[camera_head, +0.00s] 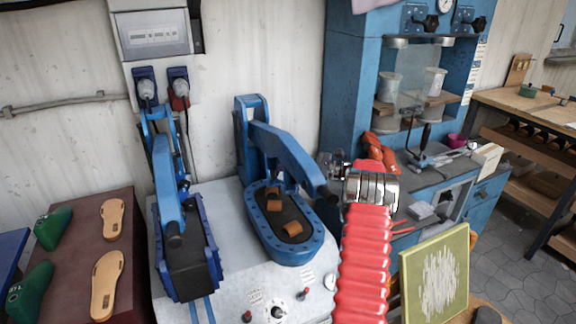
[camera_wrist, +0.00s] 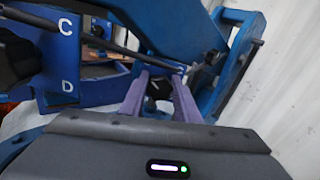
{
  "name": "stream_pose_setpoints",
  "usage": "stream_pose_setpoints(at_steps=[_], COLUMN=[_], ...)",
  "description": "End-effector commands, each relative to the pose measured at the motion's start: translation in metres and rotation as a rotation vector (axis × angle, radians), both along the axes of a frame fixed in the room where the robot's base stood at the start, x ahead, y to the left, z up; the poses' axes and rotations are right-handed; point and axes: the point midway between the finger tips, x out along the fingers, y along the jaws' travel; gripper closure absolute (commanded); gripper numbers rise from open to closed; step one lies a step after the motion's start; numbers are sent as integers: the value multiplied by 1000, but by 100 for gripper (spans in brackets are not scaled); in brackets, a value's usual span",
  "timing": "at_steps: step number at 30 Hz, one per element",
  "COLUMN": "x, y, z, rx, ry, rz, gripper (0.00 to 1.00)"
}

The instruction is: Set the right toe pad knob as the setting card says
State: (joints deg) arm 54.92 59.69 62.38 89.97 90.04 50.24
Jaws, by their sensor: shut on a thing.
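My gripper (camera_wrist: 161,78) shows its two purple fingers in the wrist view, reaching into a blue frame. They are shut on a small dark part (camera_wrist: 157,91), mostly hidden; I cannot tell whether it is the right toe pad knob. White letters C and D mark the blue frame (camera_wrist: 65,52) on the left. In the head view my gripper's fingers are hidden beyond the metal wrist, near the end of the right press lever (camera_head: 290,150). The right press (camera_head: 293,252) has a blue oval rim and brown pads (camera_head: 292,229). I cannot make out a readable setting card.
The left press (camera_head: 188,270) stands beside the right one on a grey bench (camera_head: 232,262). Small controls sit at its front. Sandal soles (camera_head: 107,280) and green lasts (camera_head: 50,229) lie on a table at the left. A blue cabinet (camera_head: 345,75) stands behind my arm.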

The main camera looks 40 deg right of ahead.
Motion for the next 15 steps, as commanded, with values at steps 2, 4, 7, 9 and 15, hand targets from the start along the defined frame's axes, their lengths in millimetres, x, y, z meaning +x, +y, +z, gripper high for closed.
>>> stream_pose_setpoints(at_steps=[2,4,7,9,15], x=[0,0,0,0,-1], y=[0,0,0,0,1], z=[0,0,0,0,0], rx=[-8,-24,-65,-100,-192], ry=[-6,-17,-46,-70,-135], rz=[-1,-1,-1,-1,-1], gripper=[94,94,94,94,94])
